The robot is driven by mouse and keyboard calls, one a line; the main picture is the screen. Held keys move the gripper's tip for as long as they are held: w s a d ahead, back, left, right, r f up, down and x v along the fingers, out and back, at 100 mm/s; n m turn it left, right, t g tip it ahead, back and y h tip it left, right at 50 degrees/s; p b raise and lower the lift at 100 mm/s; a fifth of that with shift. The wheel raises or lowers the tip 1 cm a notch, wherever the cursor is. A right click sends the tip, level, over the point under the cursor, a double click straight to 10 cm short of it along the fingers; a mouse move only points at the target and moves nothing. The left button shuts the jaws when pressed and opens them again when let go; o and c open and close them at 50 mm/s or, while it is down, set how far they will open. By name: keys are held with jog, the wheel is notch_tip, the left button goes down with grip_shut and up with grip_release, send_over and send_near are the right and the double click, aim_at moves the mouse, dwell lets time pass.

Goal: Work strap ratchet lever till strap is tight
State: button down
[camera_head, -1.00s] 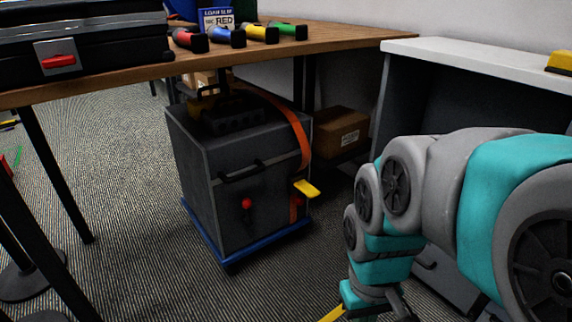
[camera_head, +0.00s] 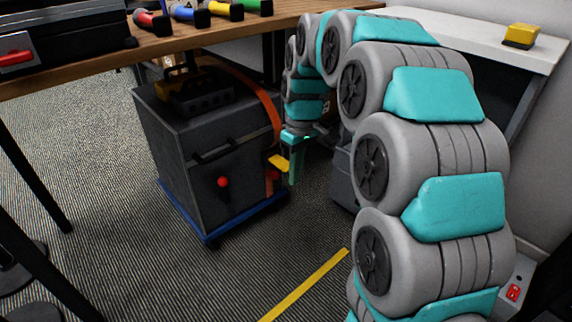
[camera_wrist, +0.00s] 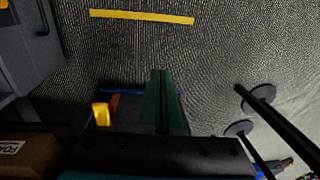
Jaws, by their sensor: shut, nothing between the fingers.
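The orange strap (camera_head: 268,108) runs over the top of a dark grey cabinet (camera_head: 207,185) and down its front right edge. It shows as a short piece in the wrist view (camera_wrist: 114,102). The yellow ratchet lever (camera_head: 278,163) sticks out from the cabinet's front right at the strap; it also shows in the wrist view (camera_wrist: 101,113). My gripper (camera_head: 292,178) points down just right of the lever, and in the wrist view its green fingers (camera_wrist: 160,92) are together and empty, apart from the lever. The strap's lower end is hard to make out.
The cabinet stands on a blue dolly (camera_head: 212,236) under a wooden table (camera_head: 70,76), with a black item (camera_head: 195,93) on top. A red knob (camera_head: 223,182) is on its front. A white-topped counter (camera_head: 470,35) stands right. Carpet with yellow tape (camera_head: 305,285) is clear in front.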

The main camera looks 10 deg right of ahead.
jog(key=w+d+f+n+p, duration=0.1)
jog(key=w+n+p, duration=0.1)
jog(key=w, duration=0.9)
jog(key=n+t+p, duration=0.1)
jog(key=n+p, duration=0.1)
send_near(281, 163)
jog(key=s+d, duration=0.2)
jog(key=shift+w+f, duration=0.15)
jog(key=shift+f, duration=0.1)
jog(key=shift+w+a+f+b, duration=0.1)
jog(key=shift+f+b, duration=0.6)
jog(key=shift+f, duration=1)
jog(key=shift+w+a+f+b, duration=0.15)
jog(key=shift+f+b, duration=0.5)
jog(key=shift+f, duration=1.05)
